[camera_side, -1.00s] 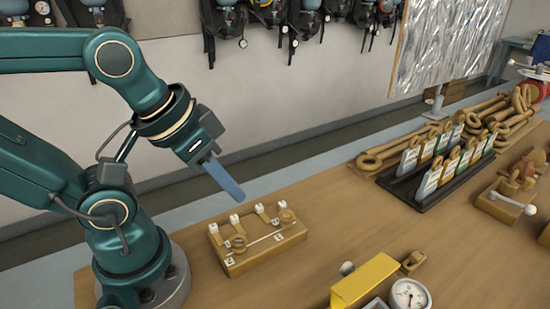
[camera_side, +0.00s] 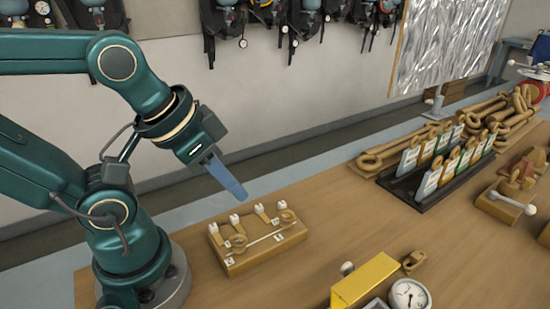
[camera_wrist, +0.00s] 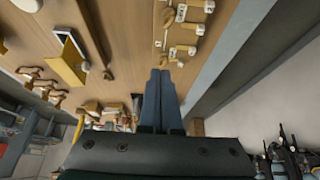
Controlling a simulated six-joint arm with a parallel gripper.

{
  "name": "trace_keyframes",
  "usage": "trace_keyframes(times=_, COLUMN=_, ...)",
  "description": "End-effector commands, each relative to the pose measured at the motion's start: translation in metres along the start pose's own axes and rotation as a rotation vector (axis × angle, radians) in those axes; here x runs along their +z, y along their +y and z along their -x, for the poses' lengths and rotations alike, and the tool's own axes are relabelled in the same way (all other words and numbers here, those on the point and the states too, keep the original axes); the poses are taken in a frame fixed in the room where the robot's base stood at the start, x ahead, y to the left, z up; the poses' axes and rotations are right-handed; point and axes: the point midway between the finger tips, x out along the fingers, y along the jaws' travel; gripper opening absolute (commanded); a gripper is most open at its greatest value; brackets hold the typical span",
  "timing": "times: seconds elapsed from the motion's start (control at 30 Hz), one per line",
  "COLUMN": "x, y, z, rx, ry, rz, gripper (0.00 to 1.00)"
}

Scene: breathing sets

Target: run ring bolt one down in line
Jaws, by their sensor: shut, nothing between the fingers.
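A wooden block (camera_side: 247,260) with a row of small white-topped pieces (camera_side: 259,208) stands on the bench. Tan ring bolts lie across it, one ring near its left side (camera_side: 238,243) and one at its right end (camera_side: 287,217). Small white labels (camera_side: 230,262) sit along its front, too small to read. My gripper (camera_side: 241,196), with long blue fingers, is shut and empty above and behind the block, apart from it. In the wrist view the shut fingers (camera_wrist: 160,72) point towards the block (camera_wrist: 173,30), where a ring bolt (camera_wrist: 181,51) shows.
A yellow box (camera_side: 365,281) and a gauge (camera_side: 408,294) stand at the front of the bench. A black rack of cards (camera_side: 425,196) is at the right, with large ring bolts (camera_side: 378,156) behind it. Bare bench lies between the block and the rack.

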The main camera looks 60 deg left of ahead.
Motion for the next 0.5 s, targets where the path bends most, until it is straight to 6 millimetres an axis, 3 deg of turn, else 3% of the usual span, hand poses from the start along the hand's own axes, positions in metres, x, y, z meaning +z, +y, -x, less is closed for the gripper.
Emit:
trace_keyframes(times=0.03, x=0.0, y=0.0, z=0.0, rx=0.0, ry=0.0, rz=0.0, gripper=0.0)
trace_keyframes(times=0.07, x=0.0, y=0.0, z=0.0, rx=0.0, ry=0.0, rz=0.0, gripper=0.08)
trace_keyframes(times=0.23, x=0.0, y=0.0, z=0.001, rx=0.0, ry=-0.002, rz=0.061, gripper=0.71)
trace_keyframes(times=0.5, x=-0.033, y=-0.001, z=0.004, rx=-0.013, ry=-0.055, rz=0.386, gripper=0.71)
